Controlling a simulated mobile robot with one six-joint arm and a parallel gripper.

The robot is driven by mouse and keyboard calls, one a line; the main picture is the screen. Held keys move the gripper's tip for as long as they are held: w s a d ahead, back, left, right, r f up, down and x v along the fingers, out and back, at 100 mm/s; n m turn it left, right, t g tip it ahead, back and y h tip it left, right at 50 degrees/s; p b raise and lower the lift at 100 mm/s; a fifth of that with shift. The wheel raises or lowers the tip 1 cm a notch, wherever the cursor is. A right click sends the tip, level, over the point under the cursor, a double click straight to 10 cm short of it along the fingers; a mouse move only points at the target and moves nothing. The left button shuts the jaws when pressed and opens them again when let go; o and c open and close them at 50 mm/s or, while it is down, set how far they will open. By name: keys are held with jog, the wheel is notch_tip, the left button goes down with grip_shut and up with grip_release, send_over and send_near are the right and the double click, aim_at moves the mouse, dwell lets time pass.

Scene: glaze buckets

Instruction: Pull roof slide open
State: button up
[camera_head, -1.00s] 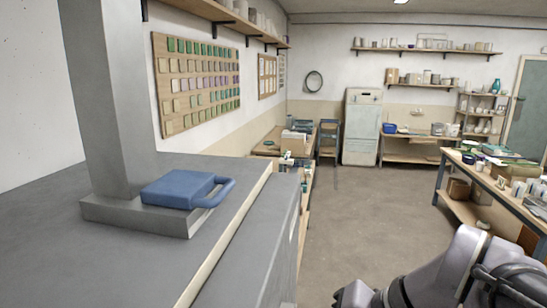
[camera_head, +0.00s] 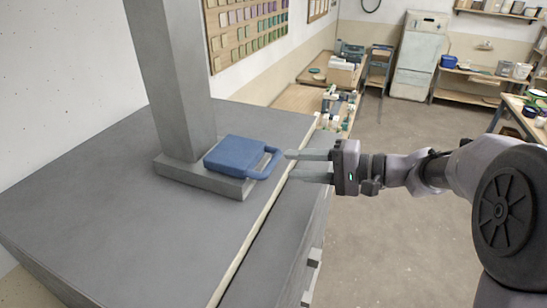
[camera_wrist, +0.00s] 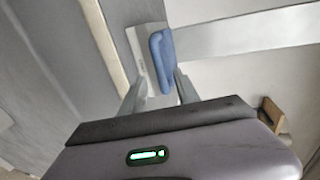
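The roof slide (camera_head: 238,157) is a flat blue plate with a looped blue handle on its right side. It sits in a grey base block (camera_head: 205,180) at the foot of a square grey column (camera_head: 172,80), on top of a large grey box-like body. My gripper (camera_head: 290,166) is open, its two fingers pointing left, just right of the blue handle and seemingly apart from it. In the wrist view the blue handle (camera_wrist: 161,62) lies ahead of and between the two open fingers (camera_wrist: 158,92). The slide looks pushed in at the column.
The grey top surface (camera_head: 90,190) is broad and bare in front of the column. A pale seam runs along its right edge. Shelves, a pale cabinet (camera_head: 415,55) and tables with pots stand farther back. The floor to the right is clear.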

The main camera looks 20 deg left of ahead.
aim_at(272, 160)
jog(key=p+x, duration=0.1)
jog(key=x, duration=0.5)
jog(key=shift+a, duration=0.2)
jog(key=shift+s, duration=0.1)
grip_shut()
jog(key=shift+d+f, duration=0.1)
dwell(0.9)
